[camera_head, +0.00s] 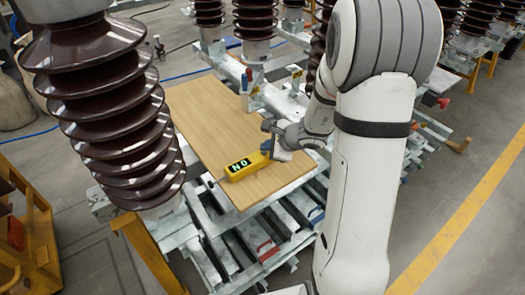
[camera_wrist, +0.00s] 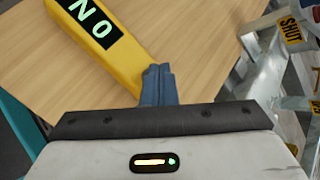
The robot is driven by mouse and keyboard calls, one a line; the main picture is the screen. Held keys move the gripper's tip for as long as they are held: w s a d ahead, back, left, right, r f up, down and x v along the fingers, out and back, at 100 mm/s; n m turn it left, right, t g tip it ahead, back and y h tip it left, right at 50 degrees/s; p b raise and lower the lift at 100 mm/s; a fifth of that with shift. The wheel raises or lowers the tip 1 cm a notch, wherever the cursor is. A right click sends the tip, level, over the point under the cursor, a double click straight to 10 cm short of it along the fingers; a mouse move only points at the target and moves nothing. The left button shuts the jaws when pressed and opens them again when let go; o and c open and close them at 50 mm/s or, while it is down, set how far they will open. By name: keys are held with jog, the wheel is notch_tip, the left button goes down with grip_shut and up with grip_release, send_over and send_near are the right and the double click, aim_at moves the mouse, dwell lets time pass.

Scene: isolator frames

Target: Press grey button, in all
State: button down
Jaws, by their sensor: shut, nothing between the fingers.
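A yellow handheld device (camera_head: 247,166) lies on the wooden board (camera_head: 210,118). Its black display (camera_head: 239,165) shows glowing green letters, and in the wrist view the display (camera_wrist: 90,22) reads "N O". My gripper (camera_head: 268,146) is at the right end of the device. In the wrist view, the blue-grey fingers of my gripper (camera_wrist: 158,82) are together and empty, over or against the near end of the yellow body (camera_wrist: 128,62). I cannot tell whether they touch it. No grey button shows; that end of the device is partly hidden by my fingers.
A large brown ribbed insulator (camera_head: 110,110) stands close at the left, with more insulators behind the board. A metal frame (camera_head: 225,240) with bars lies below the board. A yellow cart (camera_head: 25,235) is at the far left. The board's left part is bare.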

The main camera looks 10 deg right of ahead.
aim_at(267, 155)
jog(key=shift+r+p, duration=0.6)
jog(key=shift+r, duration=0.3)
notch_tip(267, 155, up, 5)
jog(key=p, duration=0.3)
jog(key=shift+p, duration=0.3)
dwell(0.6)
